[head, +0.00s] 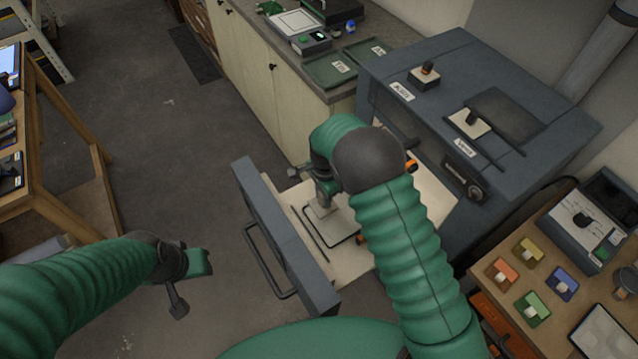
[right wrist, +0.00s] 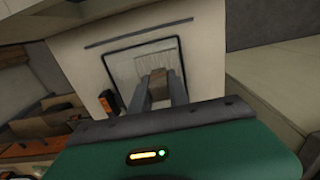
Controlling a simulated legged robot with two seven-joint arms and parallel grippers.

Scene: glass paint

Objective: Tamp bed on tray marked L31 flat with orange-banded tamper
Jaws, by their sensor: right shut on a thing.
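My right gripper (head: 322,196) is low over the pulled-out drawer, pointing down at a dark-rimmed tray (head: 346,240). In the right wrist view its fingers (right wrist: 160,90) are shut on a brown-handled tool (right wrist: 158,84), over the pale bed (right wrist: 130,67) inside the tray. I cannot see an orange band on this tool, or tell whether it touches the bed. The tray's mark is not readable. A knobbed plate with an orange-brown top (head: 426,74) stands on the grey cabinet. My left gripper (head: 182,288) hangs over the floor, its opening unclear.
The drawer front (head: 285,240) with its handle stands out from the grey cabinet (head: 470,60). A second knobbed plate (head: 470,122) is on top. Green labelled trays (head: 330,69) lie on the counter. Colored blocks (head: 528,250) sit on the right bench.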

